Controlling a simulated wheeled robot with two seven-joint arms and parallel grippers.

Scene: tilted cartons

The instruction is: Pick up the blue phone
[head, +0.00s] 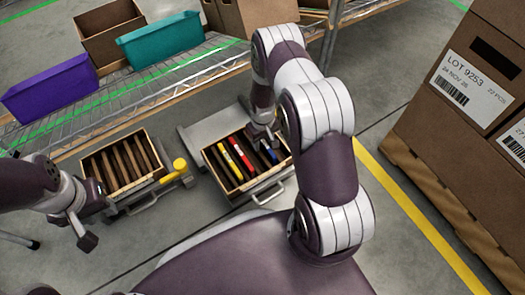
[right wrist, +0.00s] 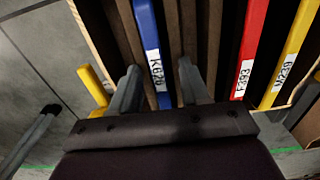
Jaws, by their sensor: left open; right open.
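The blue phone (right wrist: 149,45) stands on edge in a slotted wooden crate (head: 243,197), with a white label on its upper edge. In the head view a small part of the blue phone (head: 270,153) shows below my right gripper (head: 266,142), which hides the rest. In the right wrist view my right gripper (right wrist: 160,85) is open, with one finger on each side of the blue phone. I cannot tell whether the fingers touch it. My left gripper (head: 84,222) is open and empty at the left, away from this crate.
A red phone (head: 241,156) and a yellow phone (head: 224,162) stand in the same crate. Another slotted crate (head: 123,197) is at the left, near a yellow-topped post (head: 180,165). Purple (head: 52,88) and teal (head: 160,40) bins sit on a wire shelf. Large cartons (head: 460,110) stand at the right.

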